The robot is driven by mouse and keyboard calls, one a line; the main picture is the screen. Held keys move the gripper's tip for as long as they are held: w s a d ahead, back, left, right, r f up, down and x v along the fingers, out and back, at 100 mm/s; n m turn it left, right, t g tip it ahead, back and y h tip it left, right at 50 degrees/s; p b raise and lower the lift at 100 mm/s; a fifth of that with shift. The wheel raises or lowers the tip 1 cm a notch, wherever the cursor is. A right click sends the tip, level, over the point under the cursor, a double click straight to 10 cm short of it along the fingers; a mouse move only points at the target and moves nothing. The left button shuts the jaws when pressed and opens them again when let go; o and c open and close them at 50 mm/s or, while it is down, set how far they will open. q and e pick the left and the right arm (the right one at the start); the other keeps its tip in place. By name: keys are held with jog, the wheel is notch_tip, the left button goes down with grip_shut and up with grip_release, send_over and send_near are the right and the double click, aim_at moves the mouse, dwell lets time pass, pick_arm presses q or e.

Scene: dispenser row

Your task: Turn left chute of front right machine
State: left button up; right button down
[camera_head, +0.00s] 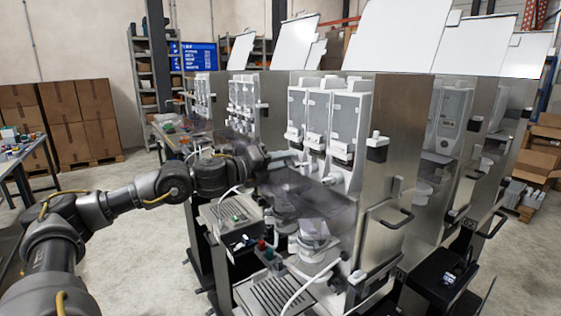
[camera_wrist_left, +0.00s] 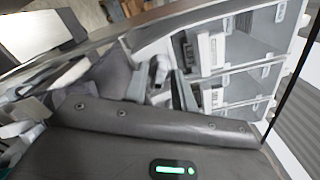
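The nearest dispensing machine in the head view has an open steel door (camera_head: 385,150) and a row of upright clear canisters (camera_head: 317,115) with white chutes at their bottoms. My left gripper (camera_head: 283,160) reaches in from the left to the lower end of the leftmost canister. It looks very close to the left chute; I cannot tell whether it touches it. In the left wrist view the canisters (camera_wrist_left: 250,45) lie sideways on the right, and the narrow fingers (camera_wrist_left: 170,82) point at their lower ends. Finger spacing is unclear, and the left chute is partly hidden. My right gripper is not in view.
A translucent dark cover (camera_head: 305,190) lies just below my gripper. White cups or funnels (camera_head: 313,240) and a drip tray (camera_head: 275,295) are underneath. A second machine (camera_head: 450,115) stands to the right, and more recede at left. Cardboard boxes (camera_head: 80,115) are stacked far left.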

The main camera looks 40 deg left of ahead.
pick_arm(q)
jog(key=shift+n, duration=0.4)
jog(key=shift+n+p, duration=2.95)
jog(key=shift+n, duration=8.55)
jog(key=o, duration=0.6)
